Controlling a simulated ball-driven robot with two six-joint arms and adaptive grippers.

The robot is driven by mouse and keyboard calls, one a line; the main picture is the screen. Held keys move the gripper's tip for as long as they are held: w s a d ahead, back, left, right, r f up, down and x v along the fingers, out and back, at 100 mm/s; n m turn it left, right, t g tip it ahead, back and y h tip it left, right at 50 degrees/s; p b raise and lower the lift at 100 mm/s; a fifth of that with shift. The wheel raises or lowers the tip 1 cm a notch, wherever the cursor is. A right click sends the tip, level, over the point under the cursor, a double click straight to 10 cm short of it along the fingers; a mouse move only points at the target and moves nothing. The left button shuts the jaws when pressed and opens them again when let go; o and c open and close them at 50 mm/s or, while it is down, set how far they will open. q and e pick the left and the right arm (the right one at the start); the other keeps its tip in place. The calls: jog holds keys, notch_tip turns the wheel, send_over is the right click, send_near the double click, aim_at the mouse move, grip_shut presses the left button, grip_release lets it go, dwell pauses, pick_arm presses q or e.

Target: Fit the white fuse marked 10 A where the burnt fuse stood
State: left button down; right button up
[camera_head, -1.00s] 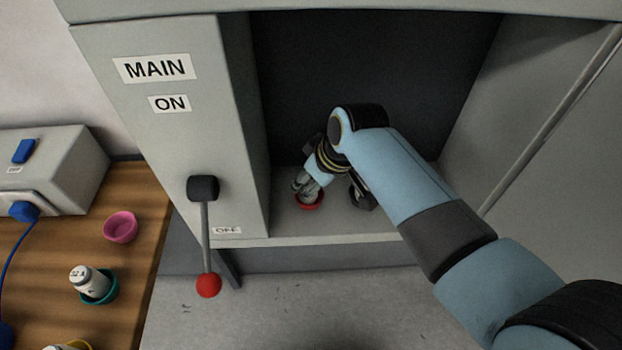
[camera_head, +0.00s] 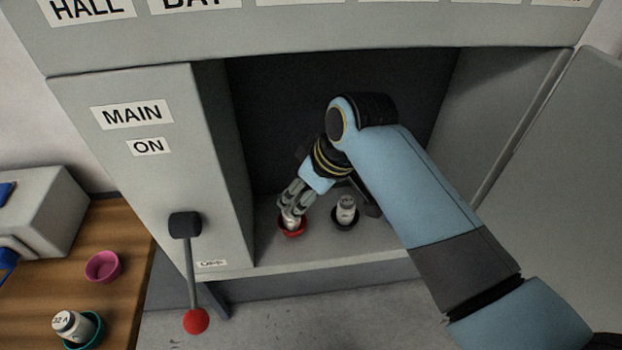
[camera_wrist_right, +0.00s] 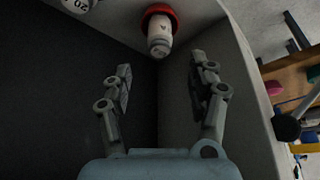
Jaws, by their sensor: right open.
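A white fuse (camera_wrist_right: 160,38) stands in a red cup (camera_wrist_right: 159,12) in the right wrist view; its rating is not legible. In the head view the red cup (camera_head: 292,231) is on the cabinet floor, and the fuse in it is partly covered by my right gripper (camera_head: 290,203). My right gripper is open and empty; in the wrist view its fingers (camera_wrist_right: 160,88) are spread, with the fuse beyond the fingertips. Another white fuse (camera_head: 346,207) stands in a black cup (camera_head: 342,223) to the right; the wrist view shows 20 on this fuse (camera_wrist_right: 80,4). My left gripper is not in view.
A pink cup (camera_head: 102,267) on the wooden table (camera_head: 128,240) is empty. A teal cup (camera_head: 95,337) there holds a tilted white fuse (camera_head: 72,325) marked 32 A. The MAIN lever (camera_head: 190,270) hangs down at OFF, left of the cabinet opening. Cabinet walls flank my arm.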

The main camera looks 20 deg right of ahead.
jog(key=v, duration=0.4)
dwell(0.3)
jog(key=s+d+r+m+h, duration=0.1)
jog(key=s+d+r+m, duration=0.1)
jog(key=s+d, duration=0.35)
jog(key=s+d+r+m+h, duration=0.1)
jog(key=s+d+r, duration=0.1)
jog(key=s, duration=0.6)
jog(key=s+d+r+m+h, duration=0.1)
jog(key=s+d+r+m, duration=0.15)
jog(key=s, duration=0.45)
jog(key=s+d+f+g+b, duration=0.2)
jog(key=f+b, duration=0.5)
jog(key=f, duration=2.7)
jog(key=s+d+f+b, duration=0.1)
jog(key=s+f+b, duration=0.2)
jog(key=s+f, duration=0.6)
jog(key=s+d+f+g+b, duration=0.1)
jog(key=s+f+b, duration=0.2)
jog(key=s+f, duration=0.6)
notch_tip(320, 180, down, 4)
jog(key=shift+d+f, duration=0.2)
